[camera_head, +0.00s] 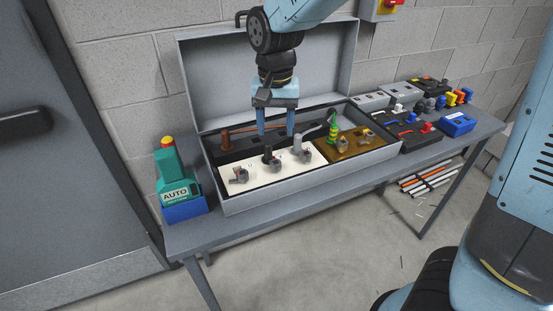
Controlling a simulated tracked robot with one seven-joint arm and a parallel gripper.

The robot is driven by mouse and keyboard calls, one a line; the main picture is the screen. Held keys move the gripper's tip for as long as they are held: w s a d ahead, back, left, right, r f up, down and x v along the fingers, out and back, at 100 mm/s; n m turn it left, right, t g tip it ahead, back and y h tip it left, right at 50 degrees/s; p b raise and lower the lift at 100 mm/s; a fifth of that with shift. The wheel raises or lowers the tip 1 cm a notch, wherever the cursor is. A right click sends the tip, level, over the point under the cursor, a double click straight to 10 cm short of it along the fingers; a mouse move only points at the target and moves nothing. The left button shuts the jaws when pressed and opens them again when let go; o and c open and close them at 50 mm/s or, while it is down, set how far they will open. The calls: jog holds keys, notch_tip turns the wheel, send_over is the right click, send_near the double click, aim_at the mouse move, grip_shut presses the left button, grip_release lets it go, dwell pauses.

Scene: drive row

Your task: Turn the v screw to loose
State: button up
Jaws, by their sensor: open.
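My gripper (276,132) hangs over the open grey case (290,198), its two blue fingers apart and pointing down, with nothing seen between them. Below and in front of it is a white panel (255,183) with small grey metal fittings at the left (239,175), middle (275,165) and right (304,155). A dark upright part stands by the middle fitting and a light grey lever (311,138) by the right one. A brown panel (352,151) beside it carries more small metal fittings. The markings are too small to read, so I cannot tell which part is the v screw.
The case stands on a grey table (233,225), its lid (215,85) raised at the back. Several small devices, including a blue box (457,124), crowd the right end.

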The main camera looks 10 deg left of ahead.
aim_at(274, 164)
notch_tip(274, 164, down, 11)
jog(key=shift+r, duration=0.1)
dwell(0.3)
jog(key=c, duration=0.9)
